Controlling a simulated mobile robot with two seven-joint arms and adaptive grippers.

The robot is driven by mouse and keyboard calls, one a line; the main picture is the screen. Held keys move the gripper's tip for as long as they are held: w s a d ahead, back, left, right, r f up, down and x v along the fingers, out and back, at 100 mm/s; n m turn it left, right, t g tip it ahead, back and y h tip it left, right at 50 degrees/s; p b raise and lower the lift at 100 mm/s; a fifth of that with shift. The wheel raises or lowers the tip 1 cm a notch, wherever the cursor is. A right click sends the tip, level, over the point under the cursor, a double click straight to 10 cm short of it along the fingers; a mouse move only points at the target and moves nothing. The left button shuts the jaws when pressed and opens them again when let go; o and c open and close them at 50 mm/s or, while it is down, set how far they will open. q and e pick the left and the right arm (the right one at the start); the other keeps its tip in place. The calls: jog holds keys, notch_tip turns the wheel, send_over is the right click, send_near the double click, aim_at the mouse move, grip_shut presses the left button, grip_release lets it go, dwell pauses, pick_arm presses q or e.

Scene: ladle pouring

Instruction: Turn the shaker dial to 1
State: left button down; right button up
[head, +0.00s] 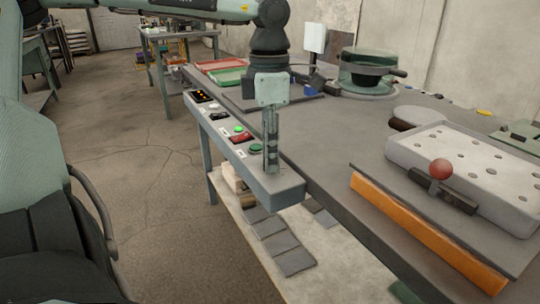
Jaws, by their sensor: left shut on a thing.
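My left gripper (271,168) points straight down at the near end of the control panel (287,186). Its fingers are shut on the shaker dial, which they hide almost wholly, so I cannot read its setting. A dark green round button (256,148) sits just left of the fingers. My right gripper is not in view.
The panel also carries a bright green button (238,129), a red switch (241,138) and a black display (201,96). Red and green trays (228,75) lie at the back.

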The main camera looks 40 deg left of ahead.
pick_arm(q)
jog(key=shift+w+m, duration=0.1)
jog(key=shift+m, duration=1.1)
jog(key=c, duration=1.2)
grip_release()
jog(key=r, duration=1.2)
jog(key=shift+w+a, duration=0.2)
